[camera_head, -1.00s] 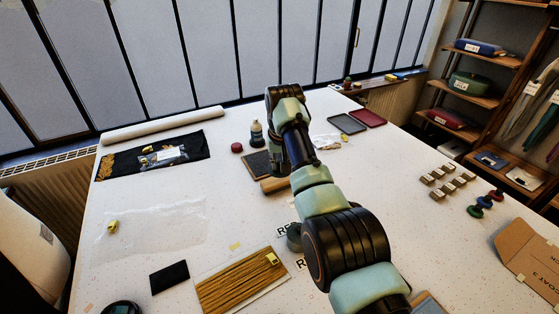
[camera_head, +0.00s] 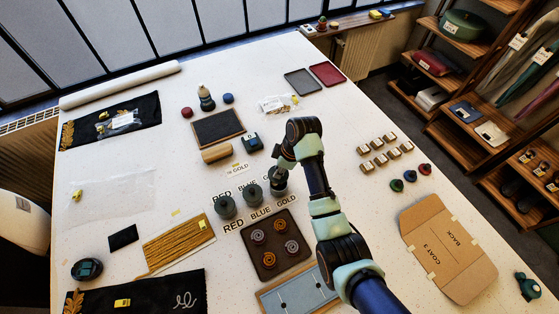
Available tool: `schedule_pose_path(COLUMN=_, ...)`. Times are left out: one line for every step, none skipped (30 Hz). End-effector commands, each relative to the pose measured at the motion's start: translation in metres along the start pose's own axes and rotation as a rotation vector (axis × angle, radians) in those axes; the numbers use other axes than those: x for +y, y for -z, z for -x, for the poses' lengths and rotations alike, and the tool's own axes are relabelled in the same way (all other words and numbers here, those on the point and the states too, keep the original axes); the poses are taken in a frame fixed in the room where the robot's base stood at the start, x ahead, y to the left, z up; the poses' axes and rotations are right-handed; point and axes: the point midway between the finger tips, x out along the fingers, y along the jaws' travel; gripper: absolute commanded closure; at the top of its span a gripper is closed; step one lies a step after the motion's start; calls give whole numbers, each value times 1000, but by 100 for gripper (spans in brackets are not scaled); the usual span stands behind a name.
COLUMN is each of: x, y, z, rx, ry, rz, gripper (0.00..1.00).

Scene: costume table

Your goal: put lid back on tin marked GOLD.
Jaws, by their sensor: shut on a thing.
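Three dark grey tins stand in a slanted row between printed name cards. The left tin (camera_head: 225,207) is by RED and the middle tin (camera_head: 252,194) by BLUE. The right tin (camera_head: 276,190), by the GOLD card (camera_head: 287,201), is partly covered by my gripper (camera_head: 279,178). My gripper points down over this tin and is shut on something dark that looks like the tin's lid. The fingertips are small and partly hidden by the wrist. I cannot tell whether the lid touches the rim.
A brown tray (camera_head: 274,262) with several coiled pieces lies just in front of the tins. A small blue-black box (camera_head: 251,142) and a slate board (camera_head: 218,128) lie behind them. Small metal blocks (camera_head: 386,152) stand to the right. Bare table lies between the blocks and my arm.

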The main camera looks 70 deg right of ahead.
Motion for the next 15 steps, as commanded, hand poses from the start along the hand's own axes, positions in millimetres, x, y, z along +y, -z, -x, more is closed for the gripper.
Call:
schedule_pose_path(x=0, y=-1, z=-4, rx=0, ry=0, rz=-1, gripper=100)
schedule_pose_path(x=0, y=-2, z=-5, rx=0, ry=0, rz=-1, gripper=100)
schedule_pose_path(x=0, y=-2, z=-8, rx=-1, ry=0, rz=-1, gripper=100)
schedule_pose_path(x=0, y=-3, z=-10, rx=-1, ry=0, rz=-1, gripper=100)
schedule_pose_path(x=0, y=-4, z=-12, rx=-1, ry=0, rz=-1, gripper=100)
schedule_pose_path(x=0, y=-5, z=-16, rx=-1, ry=0, rz=-1, gripper=100)
schedule_pose_path(x=0, y=-6, z=-19, rx=-1, ry=0, rz=-1, gripper=100)
schedule_pose_path(x=0, y=-6, z=-22, rx=-1, ry=0, rz=-1, gripper=100)
schedule_pose_path(x=0, y=-8, z=-26, rx=-1, ry=0, rz=-1, gripper=100)
schedule_pose_path(x=0, y=-9, z=-30, rx=-1, ry=0, rz=-1, gripper=100)
schedule_pose_path(x=0, y=-10, z=-33, rx=-1, ry=0, rz=-1, gripper=100)
schedule_pose_path(x=0, y=-11, z=-37, rx=-2, ry=0, rz=-1, gripper=100)
schedule_pose_path(x=0, y=-12, z=-40, rx=-2, ry=0, rz=-1, gripper=100)
schedule_pose_path(x=0, y=-13, z=-44, rx=-2, ry=0, rz=-1, gripper=100)
schedule_pose_path(x=0, y=-13, z=-46, rx=-2, ry=1, rz=-1, gripper=100)
